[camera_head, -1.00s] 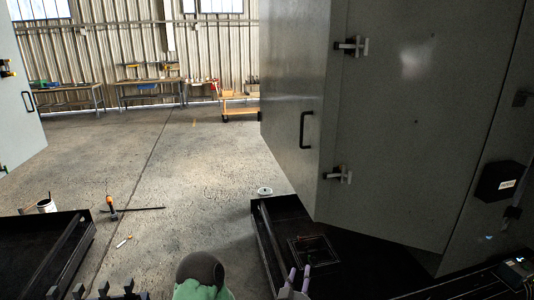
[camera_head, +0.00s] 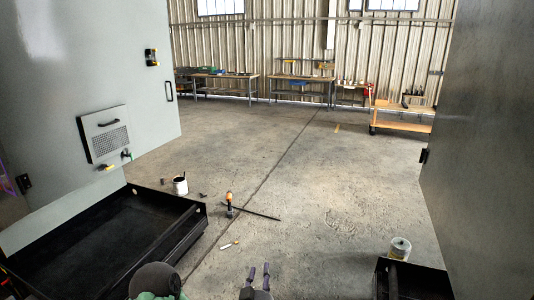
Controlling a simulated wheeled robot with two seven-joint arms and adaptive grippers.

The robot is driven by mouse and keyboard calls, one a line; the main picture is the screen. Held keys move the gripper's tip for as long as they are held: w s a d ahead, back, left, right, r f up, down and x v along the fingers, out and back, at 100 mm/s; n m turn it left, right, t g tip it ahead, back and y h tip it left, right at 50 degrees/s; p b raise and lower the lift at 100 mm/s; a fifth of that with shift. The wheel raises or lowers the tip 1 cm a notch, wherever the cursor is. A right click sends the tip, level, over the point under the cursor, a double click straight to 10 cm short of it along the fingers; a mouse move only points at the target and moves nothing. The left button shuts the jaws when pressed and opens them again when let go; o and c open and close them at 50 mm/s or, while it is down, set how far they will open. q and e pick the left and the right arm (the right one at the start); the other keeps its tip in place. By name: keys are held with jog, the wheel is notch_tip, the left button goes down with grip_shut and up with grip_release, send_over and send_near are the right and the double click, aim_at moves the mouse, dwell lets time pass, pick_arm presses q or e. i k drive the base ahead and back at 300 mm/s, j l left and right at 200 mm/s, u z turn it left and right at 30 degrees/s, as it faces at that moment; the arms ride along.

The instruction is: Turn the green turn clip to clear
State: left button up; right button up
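A small dark clip with a green part (camera_head: 126,155) sits on the pale door at the left, at the lower right corner of a vented panel (camera_head: 105,133). It is too small to tell which way it is turned. My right gripper (camera_head: 258,272) is at the bottom edge, its two purplish fingertips apart with nothing between them. It is well to the right of the clip and apart from it. My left gripper is not in view.
A yellow-handled clip (camera_head: 106,168) sits below the panel. A black tray (camera_head: 160,190) lies beneath the door. A grey door (camera_head: 480,150) stands at right. The middle floor is mostly clear.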

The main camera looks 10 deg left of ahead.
aim_at(128, 155)
jog(key=i+u, duration=0.25)
jog(key=i, duration=0.45)
jog(key=i+u, duration=0.2)
jog(key=i, duration=0.45)
jog(key=i+l+u, duration=0.25)
jog(key=i, duration=0.45)
jog(key=i+j+u, duration=0.15)
jog(key=i+u, duration=0.2)
jog(key=i, duration=0.2)
jog(key=i+u, duration=0.35)
jog(key=i, duration=0.15)
jog(key=i+l+u, duration=0.15)
jog(key=i+u, duration=0.2)
jog(key=i, duration=0.2)
jog(key=i+l+u, duration=0.35)
jog(key=i, duration=0.4)
